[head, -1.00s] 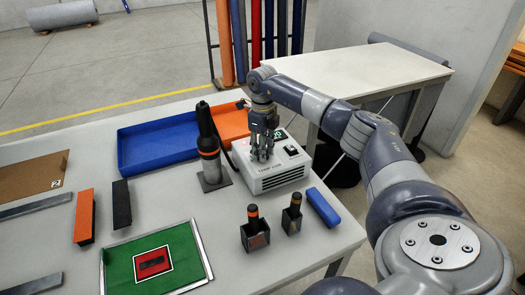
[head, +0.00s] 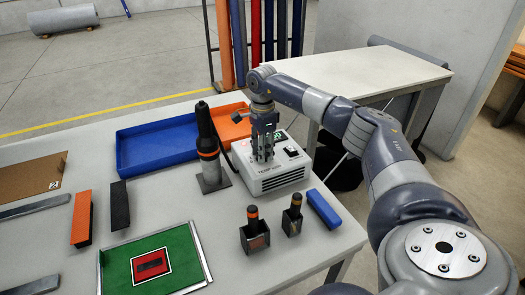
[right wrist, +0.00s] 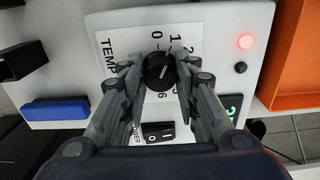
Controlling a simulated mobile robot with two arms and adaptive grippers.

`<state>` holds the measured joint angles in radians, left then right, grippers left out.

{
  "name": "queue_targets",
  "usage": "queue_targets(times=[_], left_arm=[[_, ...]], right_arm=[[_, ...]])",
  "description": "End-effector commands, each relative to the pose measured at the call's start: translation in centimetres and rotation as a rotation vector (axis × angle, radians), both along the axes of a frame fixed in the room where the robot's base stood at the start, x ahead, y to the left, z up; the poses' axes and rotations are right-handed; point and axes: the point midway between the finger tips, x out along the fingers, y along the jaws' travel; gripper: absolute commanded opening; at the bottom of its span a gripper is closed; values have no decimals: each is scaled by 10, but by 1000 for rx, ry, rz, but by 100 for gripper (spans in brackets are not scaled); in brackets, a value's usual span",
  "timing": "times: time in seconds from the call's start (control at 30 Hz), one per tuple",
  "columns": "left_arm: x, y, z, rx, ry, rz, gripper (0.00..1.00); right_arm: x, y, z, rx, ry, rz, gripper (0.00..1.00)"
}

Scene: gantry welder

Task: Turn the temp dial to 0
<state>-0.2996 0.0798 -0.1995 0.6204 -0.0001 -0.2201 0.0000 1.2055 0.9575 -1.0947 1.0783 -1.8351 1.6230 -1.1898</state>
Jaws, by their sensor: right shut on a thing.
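The temp dial (right wrist: 158,72) is a round black knob on the white face of the control box (head: 283,178). In the right wrist view the number 0 is printed above it, with other numbers around it, partly covered by my fingers. A pale line shows on the knob, but I cannot tell which number it points to. My right gripper (head: 264,158) points down at the box top. In the wrist view the right gripper (right wrist: 160,82) has a finger on each side of the dial and is shut on it. My left gripper is not in view.
A black rocker switch (right wrist: 158,132), a lit red light (right wrist: 245,41) and a green display (right wrist: 232,107) share the panel. A black-handled tool in a stand (head: 209,150) is left of the box; a blue block (head: 323,209) lies to its right. Two small holders stand in front.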

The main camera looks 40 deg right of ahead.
Motion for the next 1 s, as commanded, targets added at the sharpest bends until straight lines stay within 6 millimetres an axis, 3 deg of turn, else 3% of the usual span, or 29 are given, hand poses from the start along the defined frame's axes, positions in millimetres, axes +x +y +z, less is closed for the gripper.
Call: queue_targets(times=[0.5,1.0], left_arm=[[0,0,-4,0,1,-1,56],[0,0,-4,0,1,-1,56]], right_arm=[[2,-1,2,0,-6,377,5],[2,-1,3,-1,-7,474,5]])
